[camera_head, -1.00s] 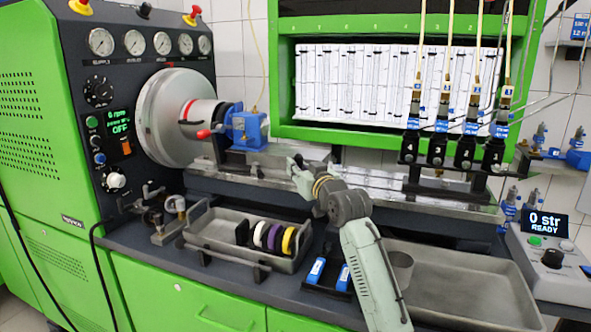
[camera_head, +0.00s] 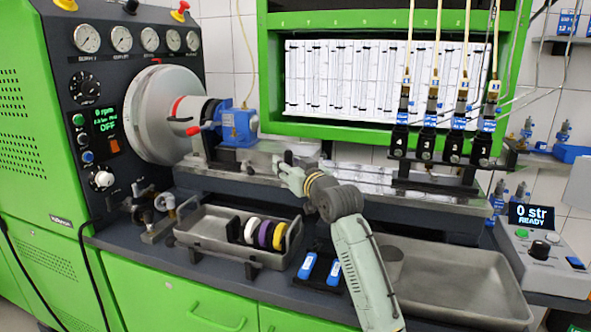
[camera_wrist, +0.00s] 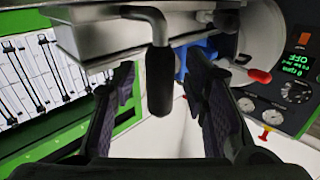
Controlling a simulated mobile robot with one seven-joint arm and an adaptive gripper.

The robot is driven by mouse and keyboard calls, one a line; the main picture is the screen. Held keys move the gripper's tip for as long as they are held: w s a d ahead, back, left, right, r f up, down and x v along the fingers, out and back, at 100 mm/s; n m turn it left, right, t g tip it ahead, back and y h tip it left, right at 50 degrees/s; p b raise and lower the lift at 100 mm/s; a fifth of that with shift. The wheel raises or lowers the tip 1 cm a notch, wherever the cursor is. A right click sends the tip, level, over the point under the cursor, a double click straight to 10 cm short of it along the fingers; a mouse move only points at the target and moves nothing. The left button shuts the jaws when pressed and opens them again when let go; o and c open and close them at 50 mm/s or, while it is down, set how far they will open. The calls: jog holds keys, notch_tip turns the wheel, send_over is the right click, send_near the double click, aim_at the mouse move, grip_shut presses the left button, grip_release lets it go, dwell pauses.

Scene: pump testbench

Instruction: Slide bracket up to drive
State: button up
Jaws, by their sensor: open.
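In the head view the blue pump (camera_head: 238,126) sits on a grey bracket (camera_head: 232,158) on the bench rail (camera_head: 350,180). The drive (camera_head: 160,115) is the large silver disc to its left, with a red-tipped lever between them. My gripper (camera_head: 283,162) is at the rail, right of the pump. In the wrist view my gripper (camera_wrist: 160,105) is open, with one dark finger on each side of a black handle (camera_wrist: 160,82). The handle hangs from a bent grey lever (camera_wrist: 146,14). Gaps show on both sides of it. The pump (camera_wrist: 181,65) is partly hidden behind the fingers.
A metal tray (camera_head: 205,249) with several coloured rings stands in front of the rail. Blue-labelled parts (camera_head: 307,266) lie right of it, near my forearm. Black injector holders (camera_head: 428,150) stand over the rail's right part.

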jog(key=v, duration=1.1)
jog(key=shift+s, duration=0.3)
jog(key=shift+d, duration=0.15)
